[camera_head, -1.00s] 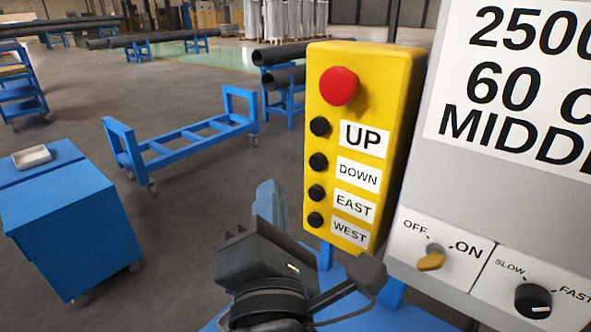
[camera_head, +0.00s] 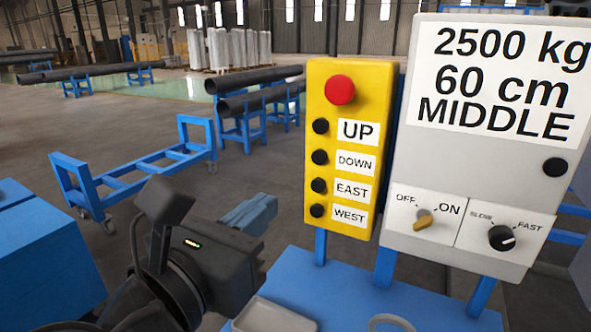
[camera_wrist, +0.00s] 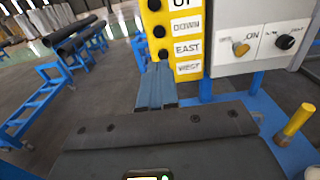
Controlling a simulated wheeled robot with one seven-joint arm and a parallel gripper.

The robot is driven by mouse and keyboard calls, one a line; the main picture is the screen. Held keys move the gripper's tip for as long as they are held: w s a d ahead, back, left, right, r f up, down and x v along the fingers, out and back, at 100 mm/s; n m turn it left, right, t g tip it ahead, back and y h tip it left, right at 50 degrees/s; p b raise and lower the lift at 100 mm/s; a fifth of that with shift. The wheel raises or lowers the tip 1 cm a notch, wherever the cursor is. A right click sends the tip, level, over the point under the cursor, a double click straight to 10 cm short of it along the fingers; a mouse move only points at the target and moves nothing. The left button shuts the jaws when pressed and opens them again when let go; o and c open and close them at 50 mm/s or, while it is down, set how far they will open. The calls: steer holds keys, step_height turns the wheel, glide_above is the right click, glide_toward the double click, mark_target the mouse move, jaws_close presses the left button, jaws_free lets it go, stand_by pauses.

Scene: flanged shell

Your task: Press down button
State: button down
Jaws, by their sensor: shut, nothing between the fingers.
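The DOWN button (camera_head: 319,157) is a small black knob on a yellow control box (camera_head: 370,90), left of the white DOWN label. A black button beside the UP label (camera_head: 320,126) is above it, and EAST and WEST buttons are below. The DOWN button also shows in the wrist view (camera_wrist: 158,31). My gripper (camera_head: 268,205) has blue-grey fingers, shut and empty. In the head view it is left of the box's lower part and apart from it. In the wrist view the fingers (camera_wrist: 159,70) point toward the box's lower left and seem to hide the WEST button.
A red button (camera_head: 340,90) tops the box. A grey panel (camera_head: 480,165) with OFF/ON and SLOW/FAST knobs stands right of it. A blue table (camera_head: 330,285) holding a grey tray (camera_head: 275,316) is below. A blue cart (camera_head: 150,165) and cabinet (camera_head: 45,260) are left.

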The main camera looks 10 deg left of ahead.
mark_target(318, 158)
steer(key=p+x, duration=0.1)
steer(key=x, duration=1.3)
steer(key=shift+p, duration=0.3)
steer(key=shift+w, duration=0.1)
